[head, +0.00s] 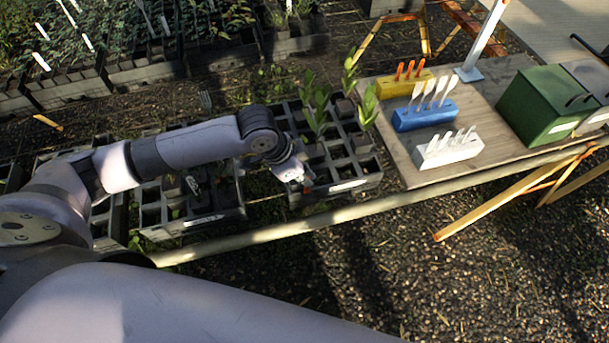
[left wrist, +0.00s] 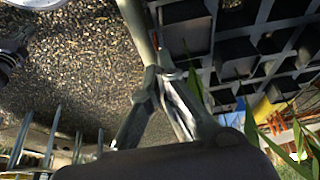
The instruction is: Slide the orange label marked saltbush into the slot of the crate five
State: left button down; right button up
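My left gripper (head: 303,180) is at the front left corner of the right-hand black crate (head: 372,182), which has a pale plate (head: 348,186) too small to read. In the left wrist view my left gripper (left wrist: 159,72) has its fingertips together by the crate rim. A small orange-red bit, seemingly the orange label (head: 306,188), shows at the fingertips; it also shows in the left wrist view (left wrist: 185,46). Most of it is hidden, and I cannot tell whether it is in the slot.
A table (head: 405,165) at the right bears a yellow block (head: 398,88) with orange labels, blue (head: 425,118) and white (head: 450,152) blocks with white labels, and a green box (head: 540,105). Leafy plants (head: 316,110) rise from the crate. Another crate (head: 205,222) stands to the left.

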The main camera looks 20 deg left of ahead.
pick_arm(q)
jog(key=shift+f, duration=0.3)
dwell(0.4)
jog(key=c, duration=2.3)
grip_release()
jog(key=o, duration=0.6)
jog(key=v, duration=1.2)
